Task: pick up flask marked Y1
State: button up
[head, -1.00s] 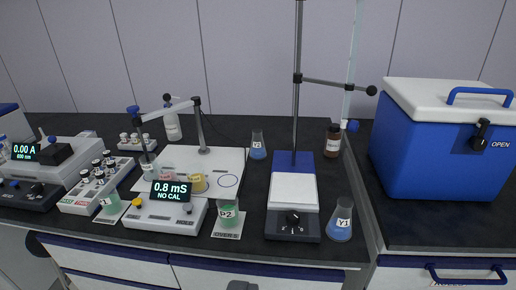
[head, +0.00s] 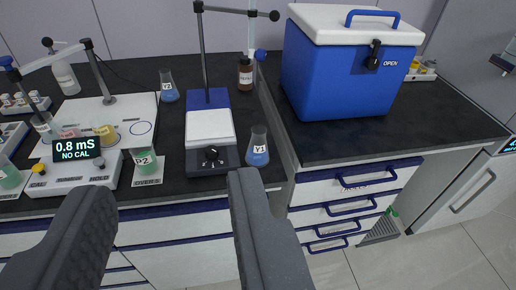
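The flask marked Y1 (head: 258,150) is a conical glass flask with blue liquid and a white label. It stands upright near the front edge of the black bench, just right of the stirrer plate. My gripper (head: 158,190) is in the foreground with its two dark fingers wide apart and nothing between them. The right fingertip shows just below and left of the flask in the picture, and the flask's base is close to that finger's outline. I see no contact between them.
A blue and white stirrer (head: 212,155) with a stand rod is left of the flask. A second blue flask (head: 169,88) stands behind. A green beaker P2 (head: 146,161) is front left. A blue cool box (head: 340,75) is at the right. Drawers (head: 350,185) lie below.

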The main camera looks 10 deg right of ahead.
aim_at(257, 156)
jog(key=z, duration=1.4)
jog(key=k, duration=0.6)
jog(key=u, duration=1.35)
jog(key=i, duration=1.05)
